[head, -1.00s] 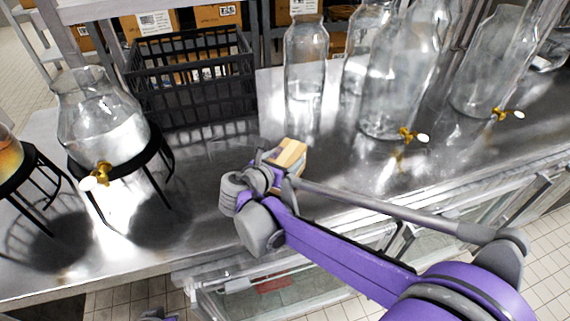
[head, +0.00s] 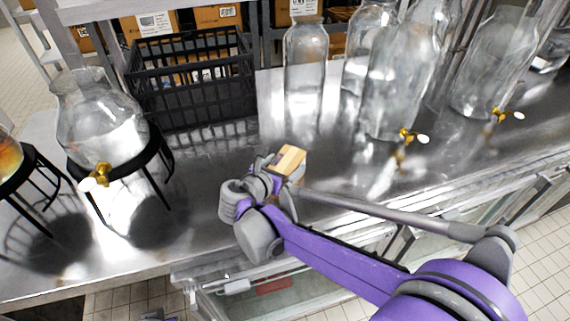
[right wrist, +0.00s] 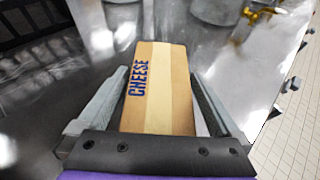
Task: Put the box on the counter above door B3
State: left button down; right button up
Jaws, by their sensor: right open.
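The box (head: 291,159) is a small tan and cream carton on the steel counter (head: 215,180), near its front edge. In the right wrist view the box (right wrist: 158,90) shows the word "CHEESE" and lies between the two fingers. My right gripper (head: 279,173) is open around the box, with a finger on each side; the right wrist view also shows this gripper (right wrist: 160,80). The wrist partly hides the box in the head view. Glass-fronted doors show below the counter edge, but no door label is readable. My left gripper is not clearly seen.
A black crate (head: 190,85) stands behind and left of the box. Tall glass bottles (head: 305,70) and glass dispensers with brass taps (head: 400,85) stand behind and right. A round dispenser (head: 100,120) sits on a black stand at left. Bare counter lies left of the gripper.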

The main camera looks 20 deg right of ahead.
jog(key=v, duration=1.1)
jog(key=shift+s+a, duration=0.2)
jog(key=shift+s, duration=0.05)
